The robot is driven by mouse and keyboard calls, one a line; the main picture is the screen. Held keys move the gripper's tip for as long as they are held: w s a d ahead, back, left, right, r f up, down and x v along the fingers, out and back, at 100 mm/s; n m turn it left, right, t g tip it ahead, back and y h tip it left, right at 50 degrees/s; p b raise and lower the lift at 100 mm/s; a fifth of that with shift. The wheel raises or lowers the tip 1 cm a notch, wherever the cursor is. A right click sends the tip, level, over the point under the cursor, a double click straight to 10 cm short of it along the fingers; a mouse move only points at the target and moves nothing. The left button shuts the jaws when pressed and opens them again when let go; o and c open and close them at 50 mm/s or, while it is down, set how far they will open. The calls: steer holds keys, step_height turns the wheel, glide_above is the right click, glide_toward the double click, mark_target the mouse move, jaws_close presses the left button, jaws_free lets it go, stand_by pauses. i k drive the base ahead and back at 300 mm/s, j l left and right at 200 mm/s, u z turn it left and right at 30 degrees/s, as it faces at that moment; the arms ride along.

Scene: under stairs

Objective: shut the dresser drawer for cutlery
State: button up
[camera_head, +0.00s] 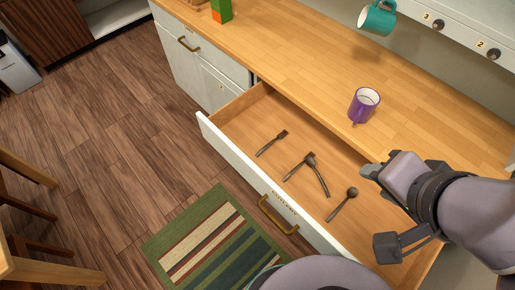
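The cutlery drawer (234,164) is pulled far out from under the wooden counter. Its white front bears a label that seems to read "cutlery" and a brass bar handle (277,214). Inside lie a fork (271,143), several spoon-like pieces, including a dark spoon (342,204), all flat on the wooden bottom. My gripper (381,168) is over the right part of the drawer, apart from the handle and the front panel. Its fingers point left and look empty, but their gap is too unclear to judge.
A purple mug (364,105) stands on the counter (300,60) near its edge, behind the drawer. A teal mug (377,18) hangs above the counter. A striped rug (205,240) lies on the floor before the drawer. Wooden chairs (25,210) stand at left; open floor lies between.

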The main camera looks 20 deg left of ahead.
mark_target(239, 130)
steer(key=u, duration=1.2)
steer(key=j+u, duration=0.15)
steer(key=j, duration=0.15)
steer(key=i+j+u, duration=0.2)
steer(key=j, duration=0.15)
steer(key=k, duration=0.1)
